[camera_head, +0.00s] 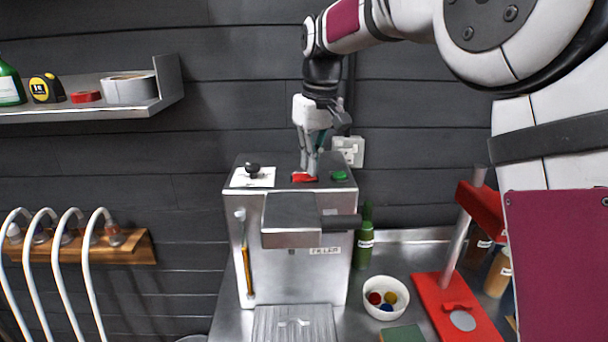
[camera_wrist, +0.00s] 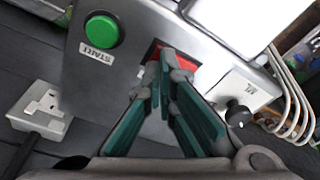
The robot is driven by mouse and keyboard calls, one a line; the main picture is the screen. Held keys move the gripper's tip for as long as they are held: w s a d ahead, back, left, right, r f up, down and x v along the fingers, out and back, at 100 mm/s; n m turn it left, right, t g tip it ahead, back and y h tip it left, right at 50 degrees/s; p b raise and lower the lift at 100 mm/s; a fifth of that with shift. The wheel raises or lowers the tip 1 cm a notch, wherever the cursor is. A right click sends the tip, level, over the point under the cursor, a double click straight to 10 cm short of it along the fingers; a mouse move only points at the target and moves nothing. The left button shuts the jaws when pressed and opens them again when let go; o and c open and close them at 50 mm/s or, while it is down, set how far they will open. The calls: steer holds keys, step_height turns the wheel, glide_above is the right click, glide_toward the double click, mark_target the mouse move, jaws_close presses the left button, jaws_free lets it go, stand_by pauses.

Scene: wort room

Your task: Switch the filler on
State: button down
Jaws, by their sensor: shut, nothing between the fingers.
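The filler (camera_head: 300,240) is a steel box machine on the counter. On its top are a green button (camera_head: 339,175), a red switch (camera_head: 304,178) and a black knob (camera_head: 253,169) on a white plate. In the wrist view the green button (camera_wrist: 102,31) has a label reading START below it. My gripper (camera_head: 308,172) is shut and empty, pointing down at the red switch. In the wrist view my gripper's fingertips (camera_wrist: 170,58) cover part of the red switch (camera_wrist: 186,62); I cannot tell whether they touch it. The green button is beside the fingers, clear of them.
A wall socket (camera_head: 348,150) is behind the filler. A green bottle (camera_head: 365,240), a white bowl of coloured caps (camera_head: 386,297) and a red capper stand (camera_head: 450,305) are to its right. A shelf (camera_head: 90,108) and hoses on a wooden rack (camera_head: 135,247) are at the left.

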steer(key=shift+f, duration=0.35)
steer(key=shift+r, duration=3.5)
